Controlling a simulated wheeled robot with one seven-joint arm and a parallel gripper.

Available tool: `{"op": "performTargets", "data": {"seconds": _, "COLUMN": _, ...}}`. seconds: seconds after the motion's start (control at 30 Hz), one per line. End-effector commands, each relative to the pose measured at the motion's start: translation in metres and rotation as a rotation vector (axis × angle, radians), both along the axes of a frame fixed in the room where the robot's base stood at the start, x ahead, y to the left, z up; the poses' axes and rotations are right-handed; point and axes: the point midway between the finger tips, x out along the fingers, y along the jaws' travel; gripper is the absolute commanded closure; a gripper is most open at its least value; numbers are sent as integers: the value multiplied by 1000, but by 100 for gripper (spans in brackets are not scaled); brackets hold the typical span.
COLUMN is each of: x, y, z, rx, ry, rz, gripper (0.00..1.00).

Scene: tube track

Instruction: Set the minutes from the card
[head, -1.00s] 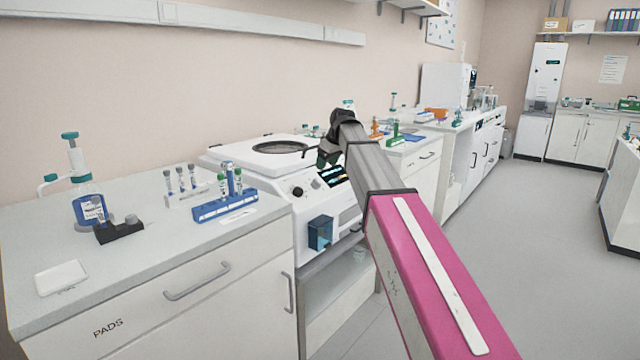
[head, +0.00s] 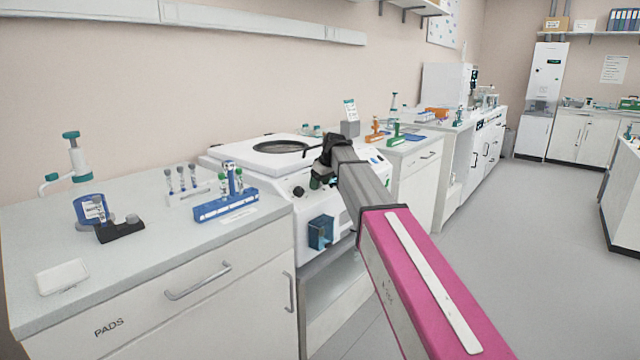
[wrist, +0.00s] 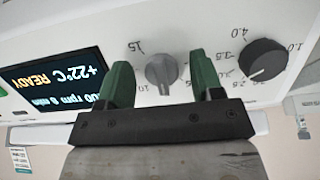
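The centrifuge (head: 283,165) is a white bench machine with a round lid window. In the wrist view, which is upside down, its front panel shows a grey knob (wrist: 161,74) with marks 10 and 15, and a dark knob (wrist: 263,60) with marks such as 1.0 and 4.0. The display (wrist: 52,85) reads +22°C READY and 0 min, its rpm figure partly cut off. My gripper (wrist: 163,82) is open, its green fingers on either side of the grey knob; contact cannot be told.
A blue tube rack (head: 226,207), a dark block (head: 118,231) and a white pad (head: 62,277) are on the left bench. The floor at right is clear.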

Motion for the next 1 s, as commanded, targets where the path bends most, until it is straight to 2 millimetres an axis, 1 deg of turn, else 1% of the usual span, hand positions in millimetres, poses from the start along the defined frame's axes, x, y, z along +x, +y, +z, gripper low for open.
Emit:
{"op": "performTargets", "data": {"seconds": 0.03, "x": 0, "y": 0, "z": 0, "rx": 0, "ry": 0, "rz": 0, "gripper": 55}}
{"op": "performTargets", "data": {"seconds": 0.07, "x": 0, "y": 0, "z": 0, "rx": 0, "ry": 0, "rz": 0, "gripper": 65}}
{"op": "performTargets", "data": {"seconds": 0.1, "x": 0, "y": 0, "z": 0, "rx": 0, "ry": 0, "rz": 0, "gripper": 78}}
{"op": "performTargets", "data": {"seconds": 0.13, "x": 0, "y": 0, "z": 0, "rx": 0, "ry": 0, "rz": 0, "gripper": 86}}
{"op": "performTargets", "data": {"seconds": 0.37, "x": 0, "y": 0, "z": 0, "rx": 3, "ry": 4, "rz": -7, "gripper": 86}}
{"op": "performTargets", "data": {"seconds": 0.57, "x": 0, "y": 0, "z": 0, "rx": 24, "ry": 30, "rz": -53, "gripper": 86}}
{"op": "performTargets", "data": {"seconds": 0.77, "x": -1, "y": 1, "z": 0, "rx": 70, "ry": 91, "rz": -161, "gripper": 86}}
{"op": "performTargets", "data": {"seconds": 1.0, "x": -2, "y": 2, "z": 0, "rx": 146, "ry": 187, "rz": -334, "gripper": 86}}
